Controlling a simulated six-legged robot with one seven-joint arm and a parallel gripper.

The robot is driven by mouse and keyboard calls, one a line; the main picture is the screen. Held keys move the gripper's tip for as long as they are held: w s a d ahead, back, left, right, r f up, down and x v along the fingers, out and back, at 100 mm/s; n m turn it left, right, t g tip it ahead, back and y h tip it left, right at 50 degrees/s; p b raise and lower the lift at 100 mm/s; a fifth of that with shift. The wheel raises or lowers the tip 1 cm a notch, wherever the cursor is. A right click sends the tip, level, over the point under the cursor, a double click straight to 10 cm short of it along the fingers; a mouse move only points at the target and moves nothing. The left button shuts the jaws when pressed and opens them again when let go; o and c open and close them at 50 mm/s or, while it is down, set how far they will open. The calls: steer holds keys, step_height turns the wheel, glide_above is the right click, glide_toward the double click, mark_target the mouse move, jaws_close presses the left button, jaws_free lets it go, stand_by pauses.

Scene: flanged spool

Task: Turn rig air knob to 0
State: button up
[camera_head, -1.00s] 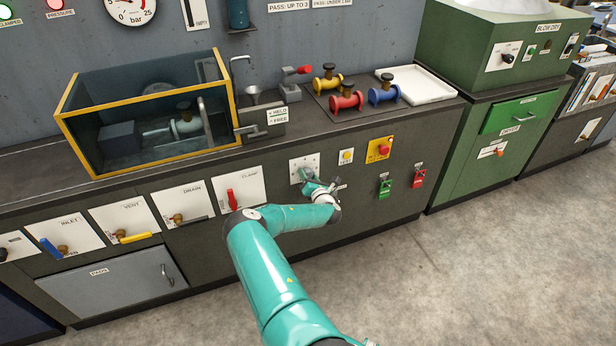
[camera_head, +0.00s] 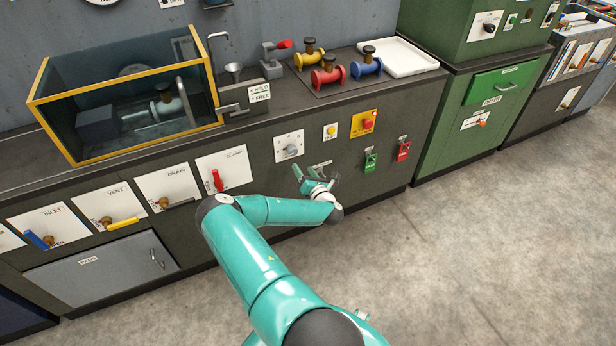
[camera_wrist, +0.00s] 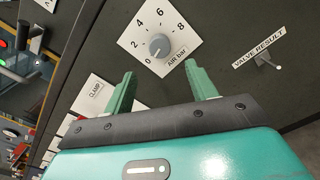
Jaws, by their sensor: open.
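The grey round air knob (camera_wrist: 160,46) sits on a white dial plate (camera_wrist: 180,50) marked 0 to 8 and AIR bar. In the wrist view its pointer seems to lie toward the 0 mark, but it is too small to be sure. The knob also shows in the head view (camera_head: 292,151) on the dark cabinet front, fully uncovered. My gripper (camera_head: 316,172) is open and empty, below and right of the plate in the head view. In the wrist view both green fingers of my gripper (camera_wrist: 160,75) stand apart, with the knob beyond their tips, not between them.
A small lever labelled VALVE RESULT (camera_wrist: 264,60) is right of the dial in the wrist view. A red clamp handle (camera_head: 217,180) is left of the dial plate; a yellow button (camera_head: 330,131) and red stop button (camera_head: 368,124) are right. The floor in front is clear.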

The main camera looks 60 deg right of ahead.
steer(key=v, duration=0.3)
steer(key=shift+w+r, duration=0.1)
stand_by(0.5)
